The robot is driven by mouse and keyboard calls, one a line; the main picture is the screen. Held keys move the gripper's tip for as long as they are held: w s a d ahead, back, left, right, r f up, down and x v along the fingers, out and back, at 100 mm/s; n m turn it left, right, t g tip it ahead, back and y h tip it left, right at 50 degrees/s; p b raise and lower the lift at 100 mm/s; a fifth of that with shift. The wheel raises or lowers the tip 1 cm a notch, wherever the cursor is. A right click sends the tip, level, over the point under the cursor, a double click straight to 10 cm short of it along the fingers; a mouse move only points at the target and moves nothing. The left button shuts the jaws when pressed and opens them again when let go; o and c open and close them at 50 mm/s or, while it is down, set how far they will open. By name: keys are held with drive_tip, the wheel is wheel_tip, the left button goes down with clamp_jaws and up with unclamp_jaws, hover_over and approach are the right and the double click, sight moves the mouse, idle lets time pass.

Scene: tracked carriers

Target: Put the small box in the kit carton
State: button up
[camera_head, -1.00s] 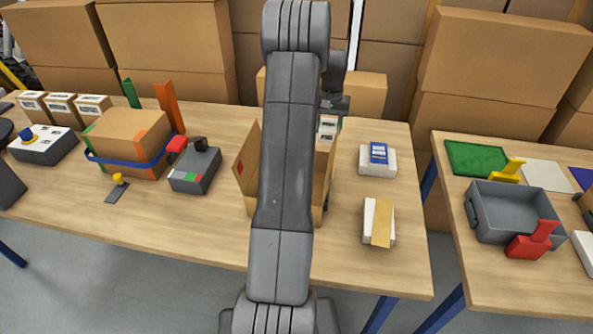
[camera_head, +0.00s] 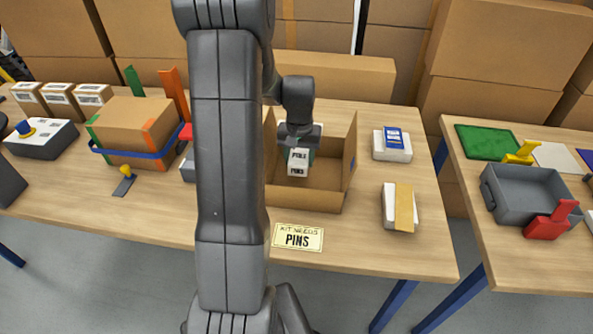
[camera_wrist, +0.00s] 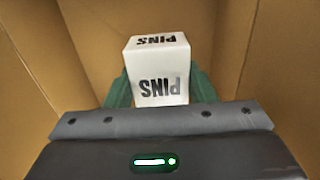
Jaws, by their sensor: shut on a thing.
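A small white box (camera_head: 298,162) marked PINS is held by my gripper (camera_head: 299,152) over the open kit carton (camera_head: 308,198). In the wrist view the white box (camera_wrist: 160,75) sits between the two green fingers of my gripper (camera_wrist: 160,90), with the carton's brown walls (camera_wrist: 235,40) around it. The gripper is shut on the box. The box appears within the carton's opening; whether it touches the bottom cannot be told. My arm hides part of the carton's left side.
A card (camera_head: 297,237) reading "KIT NEEDS PINS" lies before the carton. White packs with a blue card (camera_head: 393,138) and a tan strip (camera_head: 404,207) lie to the right. A strapped brown box (camera_head: 130,125) stands left. A grey tray (camera_head: 530,190) is on the right table.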

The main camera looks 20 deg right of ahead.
sight(299, 179)
drive_tip(key=shift+f, duration=2.45)
drive_tip(key=o, duration=1.1)
drive_tip(key=shift+r, duration=0.1)
wheel_tip(299, 179, up, 12)
drive_tip(key=shift+r, duration=0.1)
